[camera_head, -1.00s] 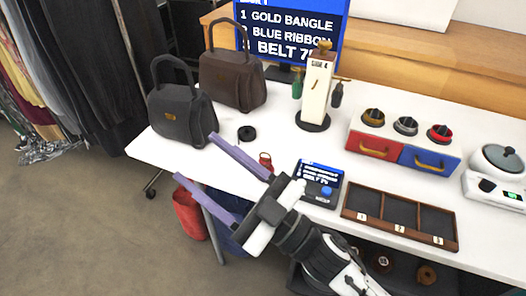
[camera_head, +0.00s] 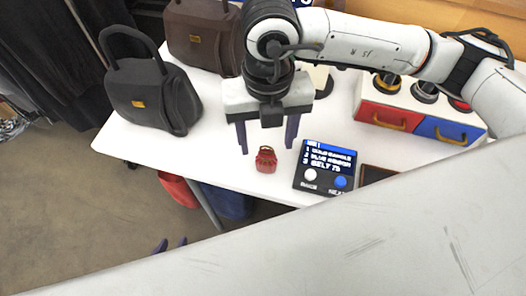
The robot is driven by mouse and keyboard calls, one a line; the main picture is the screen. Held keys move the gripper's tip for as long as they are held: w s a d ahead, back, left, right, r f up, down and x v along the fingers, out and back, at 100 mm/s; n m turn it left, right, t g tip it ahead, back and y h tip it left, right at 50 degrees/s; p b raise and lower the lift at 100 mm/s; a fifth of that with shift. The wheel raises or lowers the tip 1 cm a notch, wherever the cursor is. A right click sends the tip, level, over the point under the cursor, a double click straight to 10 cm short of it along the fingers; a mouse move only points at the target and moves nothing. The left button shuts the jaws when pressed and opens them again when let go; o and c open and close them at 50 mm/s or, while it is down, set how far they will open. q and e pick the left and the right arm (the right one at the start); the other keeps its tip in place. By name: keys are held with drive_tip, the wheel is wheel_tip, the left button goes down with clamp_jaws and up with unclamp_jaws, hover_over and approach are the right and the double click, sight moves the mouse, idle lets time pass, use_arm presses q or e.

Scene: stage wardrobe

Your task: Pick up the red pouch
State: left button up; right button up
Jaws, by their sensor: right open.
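The red pouch (camera_head: 266,161) is a small bag with a handle, upright on the white table near its front edge. My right gripper (camera_head: 264,135) reaches in from the right and points down, with its purple fingers apart and empty. In the picture its fingertips are just above the pouch, one to each side of its top; I cannot tell the exact height gap. Only the purple fingertips of my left gripper (camera_head: 170,245) show at the lower left, low in front of the table; the rest is hidden behind a large pale surface.
A black handbag (camera_head: 152,95) and a brown handbag (camera_head: 197,38) stand to the left on the table (camera_head: 224,172). A small screen panel with buttons (camera_head: 325,167) is close right of the pouch. A box with red and blue drawers (camera_head: 410,118) stands further right. A red bin (camera_head: 178,189) is below.

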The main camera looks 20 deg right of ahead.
sight(266, 156)
wheel_tip(266, 156, down, 8)
drive_tip(key=shift+f, duration=0.15)
drive_tip(key=c, duration=1.1)
wheel_tip(266, 156, up, 10)
drive_tip(key=shift+r, duration=0.1)
